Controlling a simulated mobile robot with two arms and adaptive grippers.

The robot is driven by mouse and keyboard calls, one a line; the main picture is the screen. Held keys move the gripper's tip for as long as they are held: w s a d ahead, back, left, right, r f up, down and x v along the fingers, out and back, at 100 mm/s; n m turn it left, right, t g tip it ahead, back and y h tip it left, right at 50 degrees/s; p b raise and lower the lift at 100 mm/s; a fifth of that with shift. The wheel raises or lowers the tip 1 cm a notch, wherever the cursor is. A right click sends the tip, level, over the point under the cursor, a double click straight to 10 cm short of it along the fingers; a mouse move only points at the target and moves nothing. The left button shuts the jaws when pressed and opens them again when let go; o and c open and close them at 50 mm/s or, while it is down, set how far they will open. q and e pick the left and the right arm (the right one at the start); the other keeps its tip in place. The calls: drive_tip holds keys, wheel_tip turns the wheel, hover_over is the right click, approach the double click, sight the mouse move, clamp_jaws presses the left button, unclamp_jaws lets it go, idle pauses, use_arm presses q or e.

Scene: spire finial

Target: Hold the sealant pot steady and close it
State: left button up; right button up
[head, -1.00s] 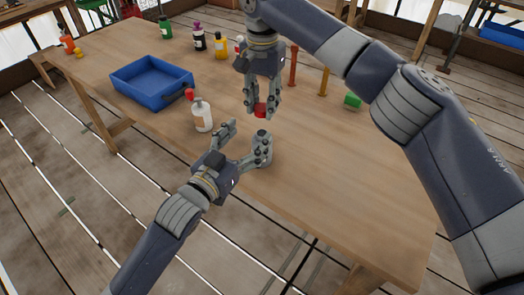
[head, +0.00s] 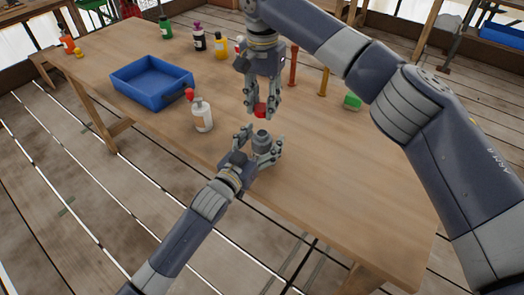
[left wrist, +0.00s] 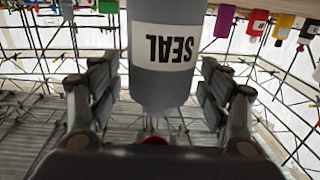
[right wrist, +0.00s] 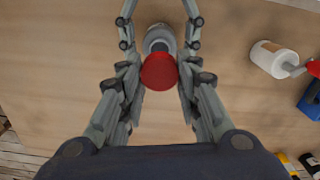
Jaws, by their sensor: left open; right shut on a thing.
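The sealant pot (head: 262,143) is a grey bottle standing on the table. In the left wrist view the pot (left wrist: 160,75) shows upside down with a white SEAL label. My left gripper (head: 262,150) is open, with its fingers on either side of the pot and a visible gap to each. My right gripper (head: 261,108) is shut on a red cap (head: 260,113) and holds it above the pot. In the right wrist view the cap (right wrist: 159,71) partly covers the pot's top (right wrist: 160,40).
A white bottle with a red top (head: 202,115) stands left of the pot. A blue tray (head: 130,88) lies behind it. Several coloured bottles stand at the far edge. A green block (head: 352,102) lies to the right. The table's front right (head: 350,190) is clear.

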sight(263, 132)
use_arm(q)
drive_tip(key=shift+c, duration=0.6)
drive_tip(key=c, duration=1.5)
use_arm(e)
drive_tip(key=shift+f, duration=2.5)
drive_tip(key=shift+f, duration=0.9)
drive_tip(key=shift+f, duration=0.2)
drive_tip(key=shift+f, duration=0.25)
